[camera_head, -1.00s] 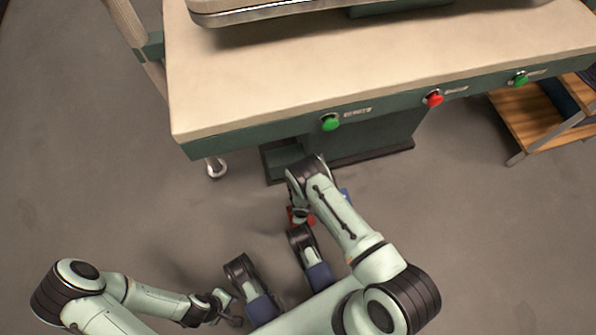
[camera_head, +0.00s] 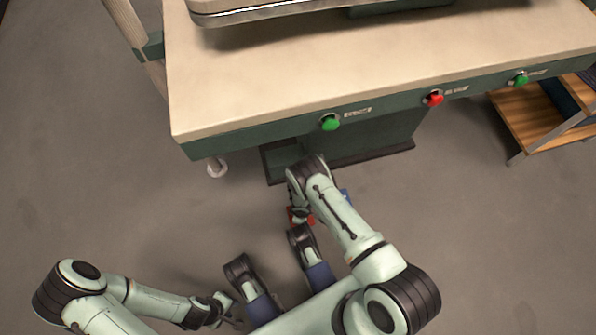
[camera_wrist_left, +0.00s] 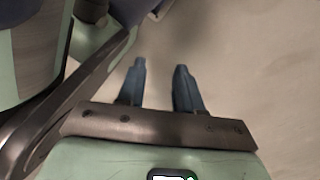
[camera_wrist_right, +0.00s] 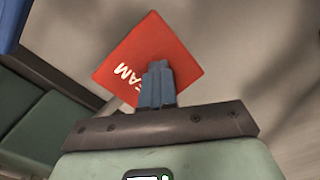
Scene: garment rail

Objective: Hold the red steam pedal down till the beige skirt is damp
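The red steam pedal (camera_wrist_right: 125,62) shows in the right wrist view, with white letters partly covered by my fingers. My right gripper (camera_wrist_right: 157,70) is shut and empty, its fingertips over the middle of the pedal and seemingly against it. How far down the pedal is, I cannot tell. In the head view my right arm hides most of the pedal (camera_head: 294,216). My left gripper (camera_wrist_left: 160,68) is open and empty over the floor; in the head view it is at the lower left (camera_head: 230,308). I cannot see a beige skirt.
A beige-topped table (camera_head: 300,90) spans the top of the head view. Its front edge carries a green button (camera_head: 330,123), a red button (camera_head: 434,98) and another green button (camera_head: 520,80). A blue thing (camera_wrist_right: 10,25) is near the pedal. A wooden shelf (camera_head: 530,120) stands right.

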